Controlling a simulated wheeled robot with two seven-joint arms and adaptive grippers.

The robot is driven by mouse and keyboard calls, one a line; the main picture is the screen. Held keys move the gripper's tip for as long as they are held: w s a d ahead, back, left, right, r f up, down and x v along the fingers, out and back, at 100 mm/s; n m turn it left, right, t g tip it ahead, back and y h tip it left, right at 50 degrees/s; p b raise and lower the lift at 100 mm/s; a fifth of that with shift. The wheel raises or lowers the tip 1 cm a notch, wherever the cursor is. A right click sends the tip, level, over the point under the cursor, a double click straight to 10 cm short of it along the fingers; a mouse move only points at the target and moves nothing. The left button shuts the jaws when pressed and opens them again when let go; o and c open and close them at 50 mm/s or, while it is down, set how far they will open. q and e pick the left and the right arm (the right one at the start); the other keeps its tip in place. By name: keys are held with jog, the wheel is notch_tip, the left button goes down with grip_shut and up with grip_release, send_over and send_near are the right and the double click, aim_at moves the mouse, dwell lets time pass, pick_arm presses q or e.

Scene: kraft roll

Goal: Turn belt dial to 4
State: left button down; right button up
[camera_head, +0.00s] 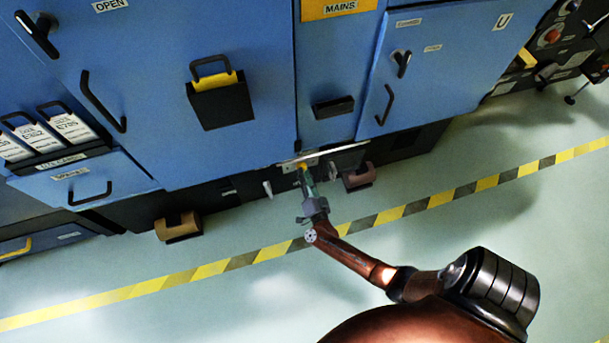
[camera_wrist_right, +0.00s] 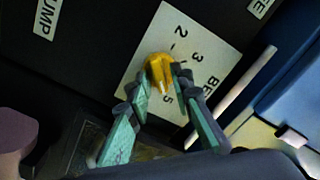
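The belt dial is a yellow knob (camera_wrist_right: 160,73) on a pale plate (camera_wrist_right: 187,42) with the numbers 2, 3 and 5 readable and a partly hidden label starting "BE". A whitish mark shows at the knob's lower end, near the 5. My right gripper (camera_wrist_right: 158,84) has its green fingers on either side of the knob, with a small gap seen at the left fingertip. In the head view the right gripper (camera_head: 306,180) reaches the low dark panel, and the knob (camera_head: 303,166) shows small at its tip. My left gripper is out of view.
A pale bar (camera_wrist_right: 232,97) sticks out right of the plate. A brown holder (camera_head: 360,177) is close to the right of the gripper, and another (camera_head: 178,227) is further left. Blue cabinets (camera_head: 240,150) rise above. The floor in front is clear.

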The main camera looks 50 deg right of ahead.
grip_shut()
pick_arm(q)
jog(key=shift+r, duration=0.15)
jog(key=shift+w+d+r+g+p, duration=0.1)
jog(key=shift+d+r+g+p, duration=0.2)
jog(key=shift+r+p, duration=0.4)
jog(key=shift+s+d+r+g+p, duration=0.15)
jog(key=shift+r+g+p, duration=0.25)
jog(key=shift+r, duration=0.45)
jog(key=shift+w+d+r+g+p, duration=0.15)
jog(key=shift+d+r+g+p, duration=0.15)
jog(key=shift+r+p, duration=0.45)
pick_arm(e)
jog(key=shift+a+n, duration=0.15)
jog(key=shift+n, duration=4.25)
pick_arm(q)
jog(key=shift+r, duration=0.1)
pick_arm(e)
jog(key=shift+f, duration=0.1)
jog(key=shift+o, duration=1.2)
grip_release()
